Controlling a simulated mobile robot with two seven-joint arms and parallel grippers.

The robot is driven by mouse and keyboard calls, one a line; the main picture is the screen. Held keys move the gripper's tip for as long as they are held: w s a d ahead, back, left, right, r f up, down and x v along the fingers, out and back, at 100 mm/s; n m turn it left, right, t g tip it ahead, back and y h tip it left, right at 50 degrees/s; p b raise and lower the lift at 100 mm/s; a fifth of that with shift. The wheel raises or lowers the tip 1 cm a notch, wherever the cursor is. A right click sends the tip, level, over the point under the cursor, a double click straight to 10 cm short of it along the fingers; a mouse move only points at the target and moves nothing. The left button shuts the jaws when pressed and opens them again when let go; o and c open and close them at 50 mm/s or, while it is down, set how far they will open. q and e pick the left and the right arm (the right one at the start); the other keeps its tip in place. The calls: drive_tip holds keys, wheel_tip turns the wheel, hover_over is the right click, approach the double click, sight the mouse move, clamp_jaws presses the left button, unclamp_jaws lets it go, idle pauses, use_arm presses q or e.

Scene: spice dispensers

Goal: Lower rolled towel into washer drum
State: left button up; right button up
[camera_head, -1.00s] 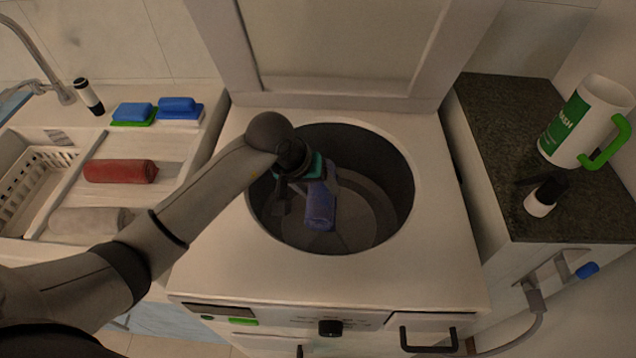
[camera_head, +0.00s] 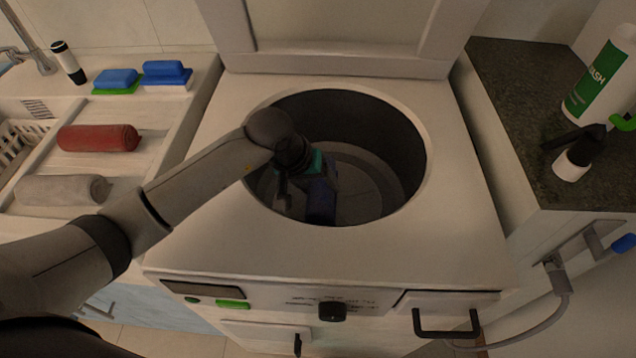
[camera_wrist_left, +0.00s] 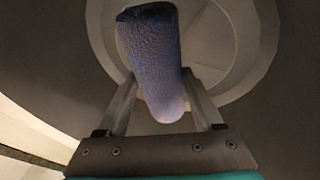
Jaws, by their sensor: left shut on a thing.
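A rolled blue-purple towel (camera_head: 321,201) is inside the washer drum (camera_head: 392,130), partly hidden by my wrist. In the left wrist view the towel (camera_wrist_left: 152,62) is between the two fingers of my left gripper (camera_wrist_left: 160,100), which is shut on it. The pale drum floor (camera_wrist_left: 212,48) shows beyond the towel. In the head view my left gripper (camera_head: 305,195) reaches down through the round opening, near its left front side. The washer (camera_head: 340,255) has its lid (camera_head: 345,35) raised at the back. My right gripper is not in view.
Blue sponges (camera_head: 165,70) sit behind. A white-green detergent bottle (camera_head: 600,80) and a small black-topped bottle (camera_head: 574,162) stand on the right counter.

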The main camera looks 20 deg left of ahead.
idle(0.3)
use_arm(q)
drive_tip(key=o, duration=1.5)
